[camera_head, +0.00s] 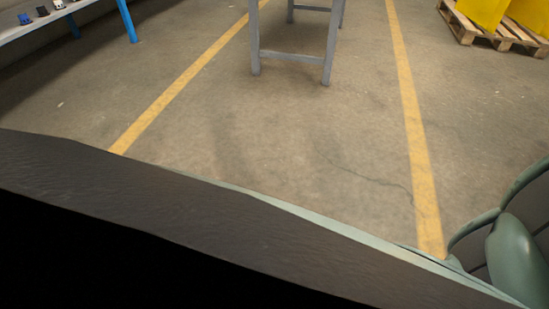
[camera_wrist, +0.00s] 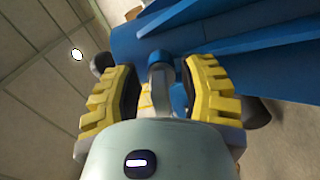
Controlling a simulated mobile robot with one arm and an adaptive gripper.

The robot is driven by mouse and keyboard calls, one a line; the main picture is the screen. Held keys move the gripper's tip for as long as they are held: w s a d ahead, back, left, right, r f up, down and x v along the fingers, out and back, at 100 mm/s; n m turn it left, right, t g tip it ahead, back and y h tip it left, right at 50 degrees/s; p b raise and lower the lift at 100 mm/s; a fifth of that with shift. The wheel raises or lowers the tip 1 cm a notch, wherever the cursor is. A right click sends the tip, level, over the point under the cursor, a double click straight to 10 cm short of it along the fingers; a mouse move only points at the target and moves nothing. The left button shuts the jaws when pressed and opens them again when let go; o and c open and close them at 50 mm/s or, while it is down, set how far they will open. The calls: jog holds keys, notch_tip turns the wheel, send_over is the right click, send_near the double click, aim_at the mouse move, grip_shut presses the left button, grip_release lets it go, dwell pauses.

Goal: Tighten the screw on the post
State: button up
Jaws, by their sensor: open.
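My gripper (camera_wrist: 158,88) shows in the wrist view with its two yellow ridged fingers apart, one on each side of the picture's middle. Between and beyond the fingers is a short grey rounded part with a blue end (camera_wrist: 160,58). I cannot tell whether this is the screw or the post, or whether a finger touches it. No screw or post can be made out for certain in either view. My gripper is not visible in the head view.
Large blue beams (camera_wrist: 225,32) lie close behind the gripper. In the head view a grey frame stands on legs (camera_head: 256,45), a bench with blue legs (camera_head: 127,20) is at top left, and a wooden pallet (camera_head: 490,35) with yellow goods is at top right.

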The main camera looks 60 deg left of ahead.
jog(key=shift+w+d, duration=0.1)
jog(key=shift+w, duration=0.05)
grip_shut()
dwell(0.4)
